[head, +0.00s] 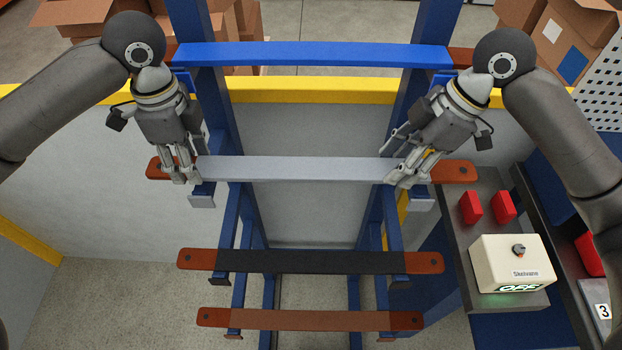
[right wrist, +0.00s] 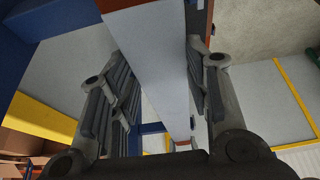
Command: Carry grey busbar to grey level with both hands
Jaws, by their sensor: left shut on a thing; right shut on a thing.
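The grey busbar (head: 300,169), with copper-coloured ends, lies level across the front of the blue rack, between the blue bar above and the black bar below. My left gripper (head: 182,174) is shut on it near its left end. My right gripper (head: 405,177) is shut on it near its right end. In the right wrist view the grey busbar (right wrist: 152,60) runs between the fingers of the right gripper (right wrist: 165,100). Blue support arms with pale end plates (head: 202,201) show just below the bar. I cannot tell whether the bar touches them.
A blue busbar (head: 310,54) sits above, a black busbar (head: 310,261) and a brown busbar (head: 310,320) below. At the right is a cream switch box (head: 512,263) with red blocks (head: 471,207) behind it. A grey wall with a yellow top edge (head: 310,90) stands behind.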

